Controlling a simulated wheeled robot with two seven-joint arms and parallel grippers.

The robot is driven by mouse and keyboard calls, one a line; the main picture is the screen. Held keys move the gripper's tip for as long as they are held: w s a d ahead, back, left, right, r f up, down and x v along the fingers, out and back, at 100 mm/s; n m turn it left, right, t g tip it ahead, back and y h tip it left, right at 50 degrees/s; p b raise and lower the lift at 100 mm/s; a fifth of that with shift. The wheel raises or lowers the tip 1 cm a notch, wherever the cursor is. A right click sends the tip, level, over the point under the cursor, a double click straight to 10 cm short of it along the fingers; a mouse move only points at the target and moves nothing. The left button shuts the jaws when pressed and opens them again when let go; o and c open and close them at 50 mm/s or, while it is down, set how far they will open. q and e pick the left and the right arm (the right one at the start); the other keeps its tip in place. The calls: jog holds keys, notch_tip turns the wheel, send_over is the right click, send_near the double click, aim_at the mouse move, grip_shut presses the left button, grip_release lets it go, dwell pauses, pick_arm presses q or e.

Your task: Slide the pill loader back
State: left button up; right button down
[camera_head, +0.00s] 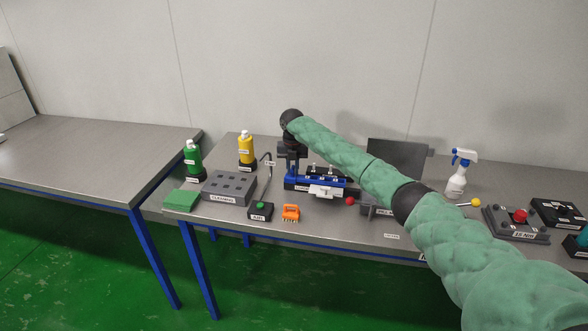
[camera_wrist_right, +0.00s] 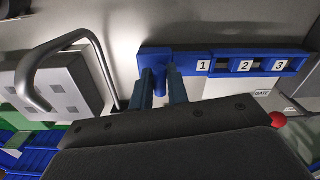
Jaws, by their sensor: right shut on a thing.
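The pill loader (camera_wrist_right: 222,64) is a blue bar with windows numbered 1, 2 and 3 in the right wrist view. In the head view a blue mechanism (camera_head: 330,181) stands near the middle of the table, with a white piece at its front. My right gripper (camera_wrist_right: 161,82) is at the bar's left end. Its two blue fingers are shut on a short blue peg that stands out from the bar. In the head view my right gripper (camera_head: 291,160) reaches down at the mechanism's left end, and the fingertips are hard to make out. My left gripper is not in view.
Left of the mechanism are a grey block with holes (camera_head: 229,187), a bent metal tube (camera_head: 267,170), a green-button box (camera_head: 261,211) and an orange brush (camera_head: 291,212). A red ball knob (camera_wrist_right: 278,119) is at its right. A grey panel (camera_head: 405,155) stands behind my arm.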

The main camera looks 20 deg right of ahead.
jog(key=c, duration=1.6)
grip_release()
jog(key=shift+w+a+r, duration=0.15)
jog(key=shift+o, duration=1.2)
jog(key=shift+a, duration=0.15)
